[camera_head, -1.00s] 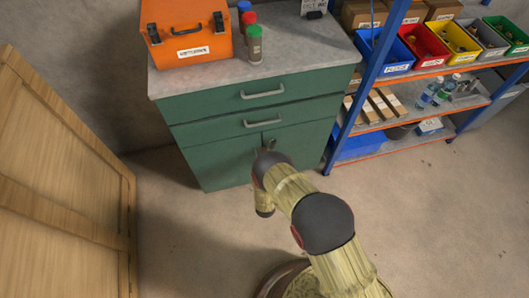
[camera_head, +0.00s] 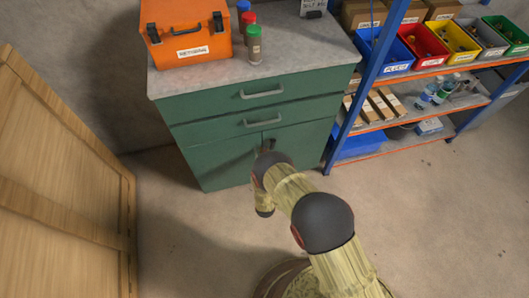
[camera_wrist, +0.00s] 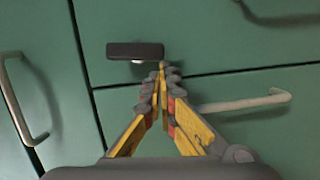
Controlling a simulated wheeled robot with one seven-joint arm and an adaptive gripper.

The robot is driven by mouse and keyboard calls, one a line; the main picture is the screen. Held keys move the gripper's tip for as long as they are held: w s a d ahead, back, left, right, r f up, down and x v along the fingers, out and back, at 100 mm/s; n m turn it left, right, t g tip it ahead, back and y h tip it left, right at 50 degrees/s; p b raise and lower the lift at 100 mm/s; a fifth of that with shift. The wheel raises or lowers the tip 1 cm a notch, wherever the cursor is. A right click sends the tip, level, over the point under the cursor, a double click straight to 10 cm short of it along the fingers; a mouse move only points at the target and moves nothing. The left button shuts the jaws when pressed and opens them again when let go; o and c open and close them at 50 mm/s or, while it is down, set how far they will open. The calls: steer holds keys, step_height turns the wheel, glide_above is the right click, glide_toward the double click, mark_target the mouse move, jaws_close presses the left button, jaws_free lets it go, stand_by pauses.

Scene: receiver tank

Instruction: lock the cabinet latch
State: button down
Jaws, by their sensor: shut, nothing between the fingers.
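The cabinet latch (camera_wrist: 135,50) is a dark flat bar on a pale pivot in the wrist view. It lies sideways in that picture, near a seam between green panels. My gripper (camera_wrist: 160,68) is shut and empty, with its fingertips just beside and below the bar's right end. Whether they touch it I cannot tell. In the head view the green cabinet (camera_head: 215,158) has two drawers above doors, all looking shut. My wrist is in front of the doors there and hides the fingers and most of the latch area.
In the wrist view, grey handles are at the left (camera_wrist: 22,105) and lower right (camera_wrist: 245,103). An orange toolbox (camera_head: 188,40) and several bottles stand on the cabinet top. A wooden crate (camera_head: 70,190) stands left, and a shelf rack (camera_head: 350,95) right. Floor is clear at right.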

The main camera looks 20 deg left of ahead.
stand_by(0.4)
steer(key=v, duration=1.2)
stand_by(0.3)
